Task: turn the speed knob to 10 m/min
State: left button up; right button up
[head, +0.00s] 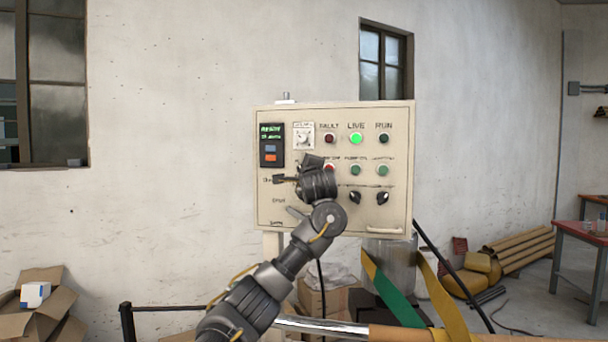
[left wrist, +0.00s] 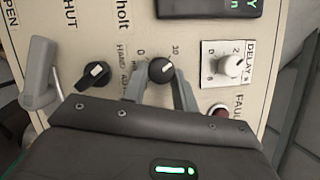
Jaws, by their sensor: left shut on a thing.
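The speed knob (left wrist: 162,70) is a round black knob between the marks 0 and 10 in the left wrist view. Its white pointer line points up and to the right in that view, on the side of the 10 mark; the exact reading is too small to tell. My left gripper (left wrist: 160,92) is shut on the knob, with one finger on each side. In the head view my left gripper (head: 302,175) is against the control panel (head: 335,222), below the display (head: 271,145), and hides the knob. The display's digits are too blurred to read. My right gripper is not in view.
The delay knob (left wrist: 231,65) and a red lamp (left wrist: 219,110) lie close to the right finger. A black selector (left wrist: 96,74) and a grey lever (left wrist: 38,75) lie to the left. The green LIVE lamp (head: 355,139) is lit.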

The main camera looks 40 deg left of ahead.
pick_arm(q)
jog(key=shift+r+n+h, duration=0.1)
jog(key=shift+n+h, duration=0.2)
jog(key=shift+n, duration=0.5)
jog(key=o, duration=1)
jog(key=shift+c, duration=0.2)
jog(key=shift+s, duration=0.1)
